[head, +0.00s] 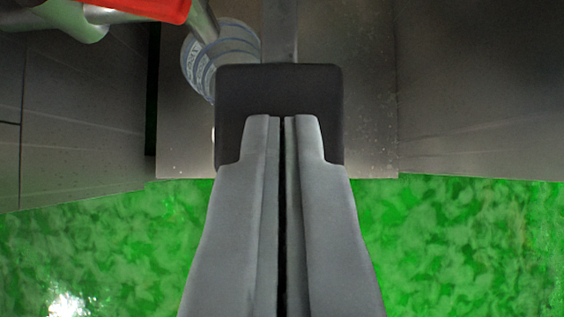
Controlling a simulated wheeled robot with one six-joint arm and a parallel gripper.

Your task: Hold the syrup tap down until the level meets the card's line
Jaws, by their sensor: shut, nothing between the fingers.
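My gripper (282,120) is shut and empty, in the middle of the head view, pointing up the picture. Its fingertips overlap a dark block (280,85) on a grey metal bar (279,30), which looks like the tap's lever; I cannot tell whether they touch it. Left of the block is a round blue and white ringed vessel (232,42), partly hidden behind the block and a pale tube. No syrup level and no card with a line can be made out.
A red part (150,8) on a pale metal tube (200,20) juts in at the top left. Grey metal panels stand at left (75,110) and right (480,90). The green mottled floor (460,245) is bare on both sides of my gripper.

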